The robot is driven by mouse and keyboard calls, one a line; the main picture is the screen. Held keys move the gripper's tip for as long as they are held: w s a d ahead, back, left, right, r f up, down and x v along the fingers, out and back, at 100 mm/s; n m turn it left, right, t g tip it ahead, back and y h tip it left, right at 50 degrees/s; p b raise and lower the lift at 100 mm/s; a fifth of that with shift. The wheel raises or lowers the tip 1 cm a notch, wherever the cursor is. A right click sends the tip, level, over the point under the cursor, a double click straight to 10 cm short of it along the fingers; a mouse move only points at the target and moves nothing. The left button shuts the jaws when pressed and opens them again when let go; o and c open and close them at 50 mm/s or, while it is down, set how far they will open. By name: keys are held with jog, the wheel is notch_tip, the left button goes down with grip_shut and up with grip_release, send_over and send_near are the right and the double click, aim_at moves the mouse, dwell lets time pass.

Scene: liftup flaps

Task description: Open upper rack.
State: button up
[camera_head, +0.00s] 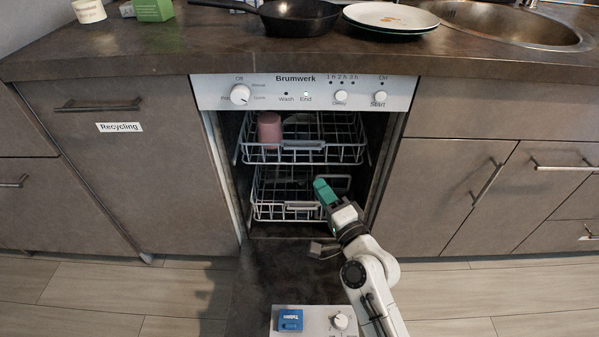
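The dishwasher stands open under the counter. Its upper rack (303,146) is a white wire basket, seen inside the cavity, with a pale handle plate at the front and a pink cup (269,129) at its left. The lower rack (285,207) sits below it, also inside the cavity. My arm rises from the bottom right. My gripper (325,193), with a teal end, is in front of the right part of the lower rack, below the upper rack and apart from its handle. The fingers cannot be made out, so I cannot tell whether it is open or shut.
The lowered dishwasher door (262,272) extends toward me, with a blue packet (290,319) on its white panel. Closed cabinets flank the opening. A black pan (300,17) and plates (391,18) rest on the counter, left of the sink (510,24).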

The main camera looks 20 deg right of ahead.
jog(key=w+r+m+t+h+b, duration=0.1)
jog(key=w+m, duration=0.1)
jog(key=w, duration=1)
jog(key=shift+w+b, duration=0.25)
jog(key=shift+b, duration=0.15)
jog(key=shift+a, duration=0.1)
jog(key=shift+c, duration=0.3)
grip_shut()
dwell(0.6)
